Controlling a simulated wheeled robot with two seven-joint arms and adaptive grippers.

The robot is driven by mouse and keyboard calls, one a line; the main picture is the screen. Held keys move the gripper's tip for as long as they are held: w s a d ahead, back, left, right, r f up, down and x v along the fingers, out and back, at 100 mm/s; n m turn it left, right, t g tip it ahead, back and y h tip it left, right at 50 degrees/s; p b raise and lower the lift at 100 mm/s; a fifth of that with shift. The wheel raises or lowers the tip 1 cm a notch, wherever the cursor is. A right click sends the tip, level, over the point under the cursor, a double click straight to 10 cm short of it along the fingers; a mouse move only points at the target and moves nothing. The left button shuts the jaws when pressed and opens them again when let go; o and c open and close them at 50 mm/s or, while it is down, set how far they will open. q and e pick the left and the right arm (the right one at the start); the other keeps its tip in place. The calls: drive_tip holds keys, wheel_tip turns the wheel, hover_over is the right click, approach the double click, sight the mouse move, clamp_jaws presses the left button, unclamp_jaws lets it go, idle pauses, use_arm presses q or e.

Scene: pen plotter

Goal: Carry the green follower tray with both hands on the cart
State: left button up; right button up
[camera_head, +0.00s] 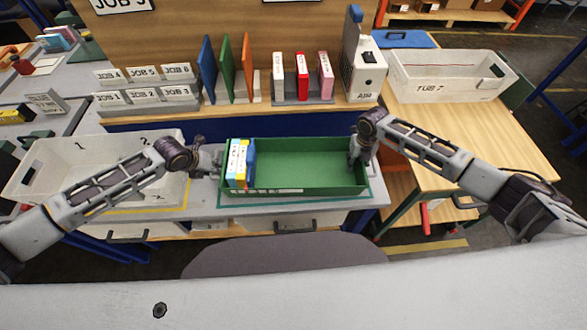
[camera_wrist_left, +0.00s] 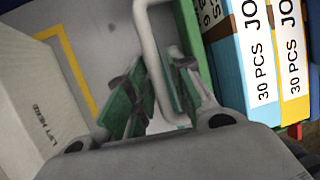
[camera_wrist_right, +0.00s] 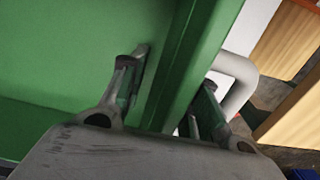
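The green follower tray (camera_head: 310,190) sits on the grey bench with several upright job boxes (camera_head: 239,165) at its left end. My left gripper (camera_head: 208,162) is at the tray's left end. In the left wrist view its open fingers (camera_wrist_left: 160,92) stand on either side of the pale loop handle (camera_wrist_left: 143,35); firm contact is not visible. My right gripper (camera_head: 358,155) is at the tray's right end. In the right wrist view its open fingers (camera_wrist_right: 168,90) straddle the green end wall (camera_wrist_right: 185,60), one inside the tray, with gaps showing. The pale right handle (camera_wrist_right: 243,75) lies outside the wall.
A white tub (camera_head: 75,170) stands left of the tray, close to my left arm. Another white tub (camera_head: 440,72) is on the wooden table at right. Folders (camera_head: 226,70) and coloured binders (camera_head: 302,75) stand on the shelf behind. A dark grey rounded surface (camera_head: 280,257) lies in front.

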use_arm(q)
drive_tip(key=shift+f, duration=0.1)
clamp_jaws()
use_arm(e)
drive_tip(key=c, duration=0.5)
clamp_jaws()
use_arm(q)
drive_tip(key=shift+d, duration=0.15)
use_arm(e)
drive_tip(key=shift+a, duration=0.1)
use_arm(q)
drive_tip(key=shift+d, duration=0.1)
